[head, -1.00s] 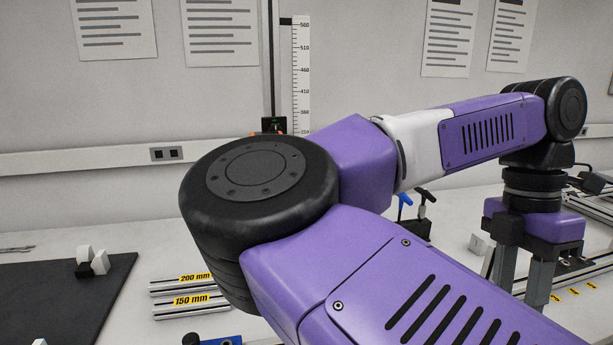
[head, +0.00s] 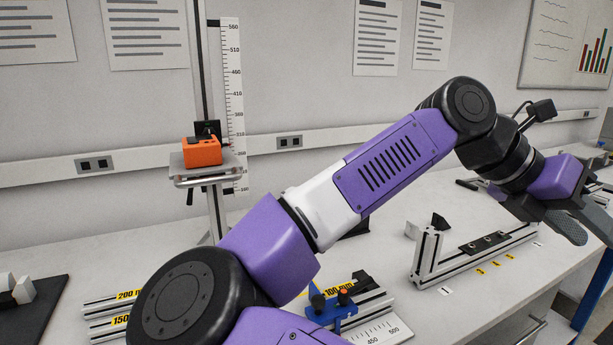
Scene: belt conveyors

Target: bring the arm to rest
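My arm, purple, white and black, reaches across the head view from the lower left to the right. Its elbow is raised over the bench. My gripper (head: 582,228) is at the right edge, tilted down and to the right over the bench's front edge. Its two grey fingers look apart, with nothing seen between them. The fingertips are partly cut off by the frame edge.
An aluminium profile fixture (head: 470,248) stands on the bench left of my gripper. An orange box (head: 202,151) sits on a raised platform by the vertical scale. Bare bench (head: 400,205) lies beneath my forearm.

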